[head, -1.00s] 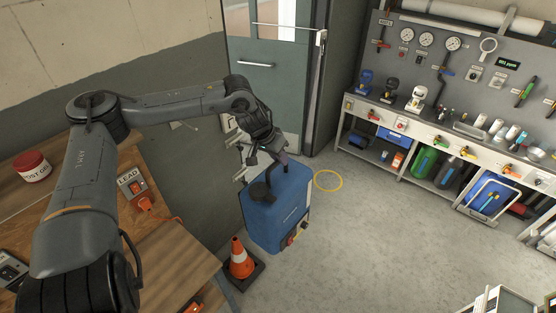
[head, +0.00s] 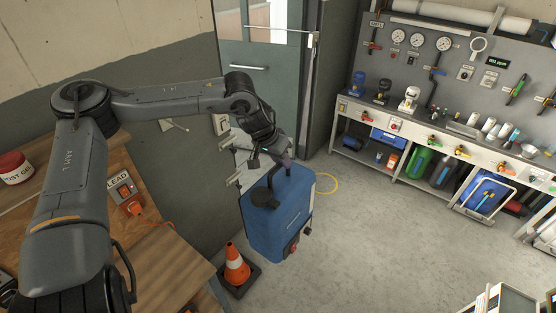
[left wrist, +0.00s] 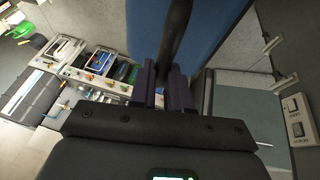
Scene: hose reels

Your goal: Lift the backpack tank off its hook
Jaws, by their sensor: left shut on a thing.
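The blue backpack tank (head: 282,220) is in the middle of the head view, close to the grey wall, with a round black cap on top. My left gripper (head: 283,163) is at the top of the tank. In the left wrist view its two purple-tinted fingers (left wrist: 162,84) are shut on the tank's black handle (left wrist: 175,40), with the blue tank (left wrist: 215,25) behind. Grey hook prongs (head: 236,172) stick out from the wall at the tank's left. I cannot tell whether the tank still touches them. My right gripper is not in view.
An orange and white cone (head: 236,264) stands on the floor in front of the tank. A wooden bench (head: 165,255) is at the left. A yellow ring (head: 327,184) marks the floor behind the tank. The floor to the right is clear up to the workbench (head: 420,150).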

